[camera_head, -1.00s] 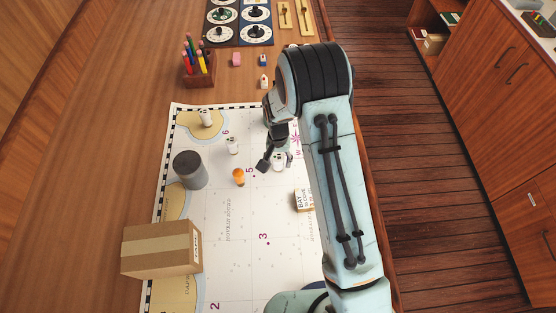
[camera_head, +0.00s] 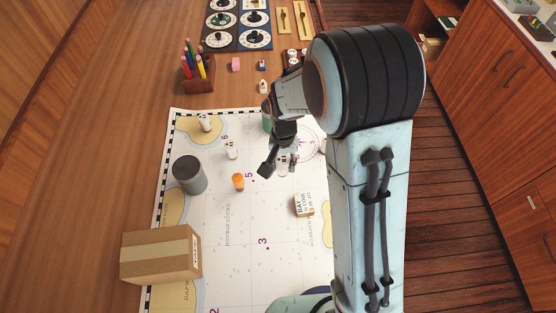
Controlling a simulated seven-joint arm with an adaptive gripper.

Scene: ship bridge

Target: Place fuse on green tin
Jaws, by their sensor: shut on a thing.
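My gripper (camera_head: 280,168) hangs over the chart's upper right part. It is shut on a small white fuse (camera_head: 283,169), which is partly covered by the fingers. I cannot tell its height above the chart. The green tin (camera_head: 267,123) shows only as a sliver behind my gripper's wrist, at the chart's far side; its top is mostly hidden. Two similar small white pieces stand on the chart to the left, one nearer (camera_head: 231,151) and one farther (camera_head: 205,123).
The chart's middle is mostly clear.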

